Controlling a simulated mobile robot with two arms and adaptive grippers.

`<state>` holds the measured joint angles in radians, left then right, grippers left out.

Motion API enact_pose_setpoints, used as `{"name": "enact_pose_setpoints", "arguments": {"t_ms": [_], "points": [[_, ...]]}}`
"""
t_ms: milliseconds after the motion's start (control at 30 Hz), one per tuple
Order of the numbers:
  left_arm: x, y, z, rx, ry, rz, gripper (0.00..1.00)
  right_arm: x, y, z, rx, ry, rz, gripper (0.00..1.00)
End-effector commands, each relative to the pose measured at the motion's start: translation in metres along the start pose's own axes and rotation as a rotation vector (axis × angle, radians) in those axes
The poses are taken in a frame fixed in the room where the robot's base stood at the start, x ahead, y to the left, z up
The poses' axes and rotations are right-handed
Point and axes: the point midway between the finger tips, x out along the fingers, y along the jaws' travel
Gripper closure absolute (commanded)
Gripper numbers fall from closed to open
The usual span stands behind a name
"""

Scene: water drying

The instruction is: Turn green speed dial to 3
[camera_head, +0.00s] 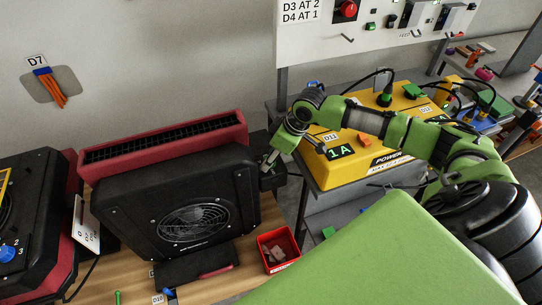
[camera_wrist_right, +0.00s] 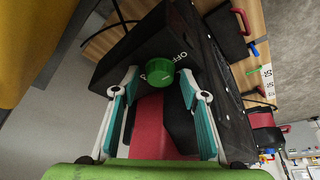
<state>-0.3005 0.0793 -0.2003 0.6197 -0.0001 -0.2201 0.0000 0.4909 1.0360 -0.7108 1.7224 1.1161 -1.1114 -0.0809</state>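The green dial (camera_wrist_right: 159,71) sits on a black box (camera_wrist_right: 150,42) with white "OFF" lettering beside it in the right wrist view. My right gripper (camera_wrist_right: 158,84) is open, its teal-padded fingers on either side of the dial. I cannot tell whether the fingers touch it. In the head view my right gripper (camera_head: 268,163) reaches down to the black box (camera_head: 273,178) at the right side of the black fan unit (camera_head: 125,205). There the dial is mostly hidden and its setting cannot be read. My left gripper is not in view.
A yellow power box (camera_head: 330,171) stands to the right under my right arm. A red bin (camera_head: 290,239) sits in front of the fan. A blue dial (camera_head: 8,253) is on another black unit at far left. A red vented housing (camera_head: 160,139) is behind the fan.

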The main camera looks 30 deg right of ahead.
Motion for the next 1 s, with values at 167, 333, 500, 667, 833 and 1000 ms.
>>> {"name": "enact_pose_setpoints", "arguments": {"t_ms": [167,333,500,667,833,1000], "points": [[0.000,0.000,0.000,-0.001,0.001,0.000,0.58,0.000,0.000,0.000,0.000,0.000,0.000,0.96],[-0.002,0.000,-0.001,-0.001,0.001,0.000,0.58,-0.001,0.000,0.000,0.005,0.000,0.002,0.96],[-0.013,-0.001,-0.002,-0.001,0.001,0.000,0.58,-0.004,-0.001,-0.002,0.045,0.000,0.017,0.96],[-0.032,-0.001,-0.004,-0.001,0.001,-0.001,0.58,-0.006,-0.002,-0.003,0.126,0.001,0.050,0.96],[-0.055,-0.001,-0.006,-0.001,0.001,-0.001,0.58,-0.006,-0.003,-0.003,0.241,0.000,0.095,0.96],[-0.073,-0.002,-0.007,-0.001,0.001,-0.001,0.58,-0.005,-0.004,-0.003,0.347,0.000,0.140,0.96]]}}
